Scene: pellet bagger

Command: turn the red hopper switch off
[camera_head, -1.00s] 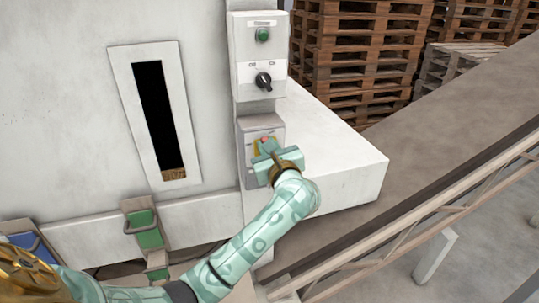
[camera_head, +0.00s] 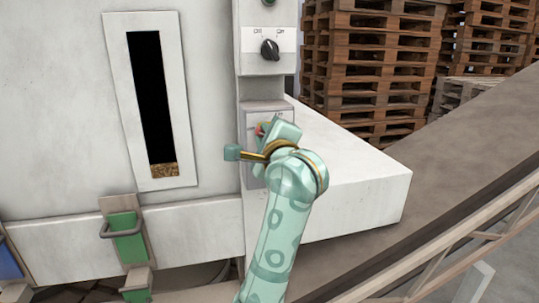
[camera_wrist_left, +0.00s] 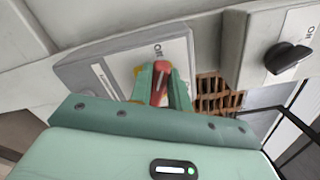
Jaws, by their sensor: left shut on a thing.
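The red hopper switch (camera_wrist_left: 160,85) sits on a yellow plate on the lower grey switch box (camera_wrist_left: 100,70). In the wrist view its red handle lies between the two green fingers of my left gripper (camera_wrist_left: 161,88), which is shut on it. The handle's far end lies close to a printed "Off" label (camera_wrist_left: 158,50). In the head view the left gripper (camera_head: 266,130) is at the lower box (camera_head: 252,112) and hides most of the switch; only a little red and yellow shows. My right gripper is not in view.
A black rotary switch (camera_head: 270,50) is on the box above. A sight window (camera_head: 112,90) shows pellets (camera_head: 164,170) low inside. A white ledge (camera_head: 350,185) juts out right of the boxes.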

